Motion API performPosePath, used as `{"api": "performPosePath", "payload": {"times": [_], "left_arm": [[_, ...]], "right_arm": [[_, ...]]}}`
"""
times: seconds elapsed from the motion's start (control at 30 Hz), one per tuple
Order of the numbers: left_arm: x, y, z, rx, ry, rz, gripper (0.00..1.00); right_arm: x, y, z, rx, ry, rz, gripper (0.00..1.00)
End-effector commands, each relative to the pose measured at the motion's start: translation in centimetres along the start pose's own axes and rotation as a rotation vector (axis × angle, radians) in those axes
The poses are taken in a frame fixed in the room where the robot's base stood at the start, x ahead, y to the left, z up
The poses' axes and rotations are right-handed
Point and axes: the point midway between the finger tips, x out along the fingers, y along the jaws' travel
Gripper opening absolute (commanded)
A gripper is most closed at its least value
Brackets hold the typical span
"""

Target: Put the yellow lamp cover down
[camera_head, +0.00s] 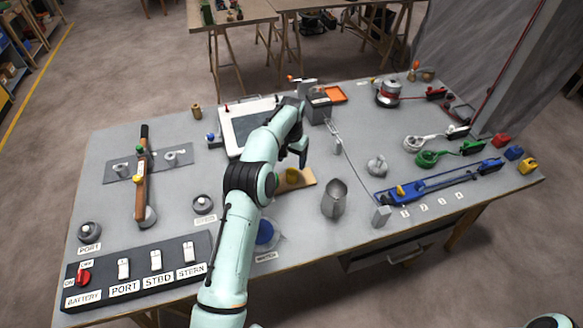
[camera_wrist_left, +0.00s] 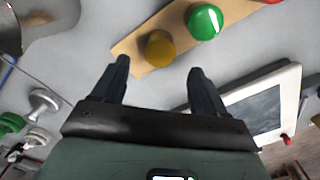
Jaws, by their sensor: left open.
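The yellow lamp cover (camera_wrist_left: 160,48), a round dome, sits on a light wooden board (camera_wrist_left: 128,46) beside a green dome (camera_wrist_left: 205,22) in the left wrist view. In the head view the left gripper (camera_head: 302,155) is over the table near the board. My right gripper is not in view.
A white-framed dark panel (camera_head: 250,122) lies behind the board. A black switch panel (camera_head: 137,270) is at the front left. A blue rail (camera_head: 430,185) and colored cable plugs lie at the right.

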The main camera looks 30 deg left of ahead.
Motion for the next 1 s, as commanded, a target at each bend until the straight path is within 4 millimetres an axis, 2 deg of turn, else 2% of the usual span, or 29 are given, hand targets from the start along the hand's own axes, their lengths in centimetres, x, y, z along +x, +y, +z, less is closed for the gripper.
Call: {"api": "performPosePath", "payload": {"times": [0.03,0.1,0.3,1.0], "left_arm": [[-1.5,0.0,-0.2,0.000,0.004,0.000,0.73],[-2.8,0.0,-0.2,0.000,0.005,0.000,0.73],[-4.7,0.0,0.0,0.000,-0.001,-0.001,0.73],[-5.2,0.0,0.0,0.000,-0.002,0.000,0.73]], "right_arm": [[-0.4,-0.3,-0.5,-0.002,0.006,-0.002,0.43],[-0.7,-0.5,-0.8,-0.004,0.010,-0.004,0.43],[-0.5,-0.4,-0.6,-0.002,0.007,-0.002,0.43],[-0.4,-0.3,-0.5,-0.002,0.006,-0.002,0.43]]}}
